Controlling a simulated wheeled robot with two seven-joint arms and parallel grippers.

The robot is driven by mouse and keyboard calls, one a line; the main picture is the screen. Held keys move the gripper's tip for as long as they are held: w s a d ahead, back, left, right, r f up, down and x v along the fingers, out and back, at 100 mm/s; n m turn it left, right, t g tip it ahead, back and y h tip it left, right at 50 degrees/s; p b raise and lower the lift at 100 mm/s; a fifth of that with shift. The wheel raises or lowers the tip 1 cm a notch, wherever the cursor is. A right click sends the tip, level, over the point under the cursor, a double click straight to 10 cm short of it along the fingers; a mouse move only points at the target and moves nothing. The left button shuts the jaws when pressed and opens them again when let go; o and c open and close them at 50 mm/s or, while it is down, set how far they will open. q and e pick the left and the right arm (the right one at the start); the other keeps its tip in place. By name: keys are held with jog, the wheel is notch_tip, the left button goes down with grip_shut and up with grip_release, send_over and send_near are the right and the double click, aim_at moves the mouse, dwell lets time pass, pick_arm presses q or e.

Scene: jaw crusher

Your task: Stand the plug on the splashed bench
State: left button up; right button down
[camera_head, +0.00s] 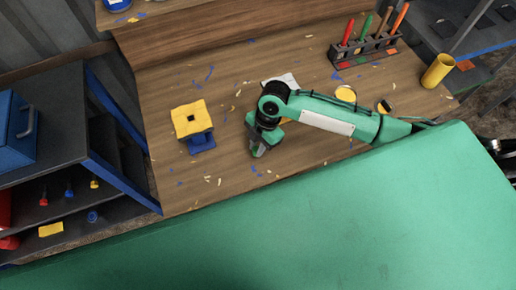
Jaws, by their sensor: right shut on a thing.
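The splashed bench (225,85) is a brown wooden top with blue, yellow and white flecks. My right arm reaches in from the right over it. My right gripper (258,149) points down, low over the middle of the bench near its front. It is shut on a small greyish thing at its tips, which I take to be the plug; the wrist and fingers hide most of it. I cannot tell whether it touches the bench. My left gripper is out of view.
A yellow block with a dark square hole on a blue base (199,143) stands left of the gripper. A rack (365,55) of coloured-handled tools is at the back right. A yellow cup (438,71) is at the right edge. A yellow disc (346,93) lies behind my arm.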

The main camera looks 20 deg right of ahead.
notch_tip(320, 180, down, 4)
jog(key=shift+f+p, duration=0.15)
jog(key=shift+p, duration=0.25)
jog(key=shift+f, duration=0.1)
jog(key=shift+f, duration=0.1)
jog(key=c, duration=1.3)
grip_release()
jog(key=b+v, duration=0.2)
jog(key=v, duration=1)
